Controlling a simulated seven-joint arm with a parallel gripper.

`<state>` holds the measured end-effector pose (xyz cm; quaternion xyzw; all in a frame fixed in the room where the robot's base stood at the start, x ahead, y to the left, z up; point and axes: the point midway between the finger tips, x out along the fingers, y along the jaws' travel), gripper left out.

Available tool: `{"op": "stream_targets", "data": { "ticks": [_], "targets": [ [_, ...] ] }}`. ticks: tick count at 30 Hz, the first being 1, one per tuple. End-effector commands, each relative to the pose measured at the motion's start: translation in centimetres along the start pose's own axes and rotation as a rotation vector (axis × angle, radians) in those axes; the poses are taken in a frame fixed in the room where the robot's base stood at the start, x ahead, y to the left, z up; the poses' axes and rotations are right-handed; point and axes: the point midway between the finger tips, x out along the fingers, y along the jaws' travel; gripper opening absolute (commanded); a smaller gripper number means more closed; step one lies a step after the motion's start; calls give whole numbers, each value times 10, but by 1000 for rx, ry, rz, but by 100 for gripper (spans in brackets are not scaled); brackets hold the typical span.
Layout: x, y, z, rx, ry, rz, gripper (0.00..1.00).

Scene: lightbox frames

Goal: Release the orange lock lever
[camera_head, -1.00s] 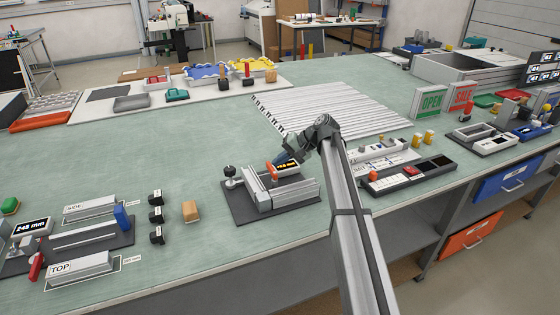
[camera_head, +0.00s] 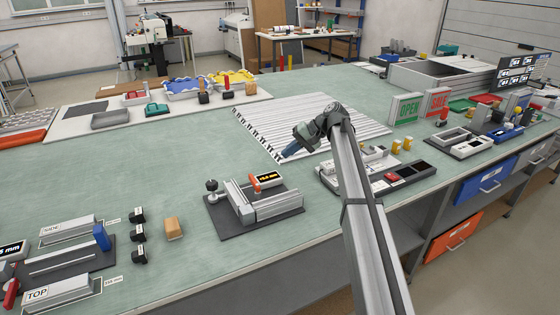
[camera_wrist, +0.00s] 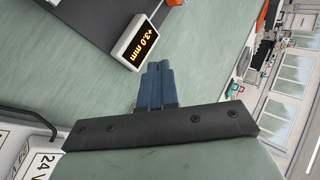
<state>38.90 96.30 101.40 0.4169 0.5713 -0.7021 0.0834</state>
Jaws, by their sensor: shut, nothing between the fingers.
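The orange lock lever (camera_head: 254,183) is on a grey clamping fixture (camera_head: 245,207) on a dark base plate in the middle of the bench. In the wrist view the display (camera_wrist: 137,41) reads +3.0 mm; a sliver of orange shows at the top edge. My gripper (camera_head: 288,153) is in the air behind and to the right of the fixture, in front of the slatted panel, apart from the lever. Its blue fingers (camera_wrist: 158,72) are shut together and empty in the wrist view.
A black knob (camera_head: 211,185) stands up at the fixture's left. A wooden block (camera_head: 174,228) and black knobs lie left of it. A tray with a red block (camera_head: 391,177) is at right, near my arm.

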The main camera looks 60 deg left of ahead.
Motion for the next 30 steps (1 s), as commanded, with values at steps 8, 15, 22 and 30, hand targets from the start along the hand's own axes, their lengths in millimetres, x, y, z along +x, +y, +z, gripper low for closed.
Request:
{"op": "stream_targets", "data": {
  "ticks": [8, 15, 22, 30],
  "targets": [
    [-13, -1, -4, 0, -1, 0, 0],
    [-13, -1, -4, 0, -1, 0, 0],
    [-13, -1, -4, 0, 0, 1, 0],
    [-44, 14, -8, 54, 42, -12, 0]
  ]
}}
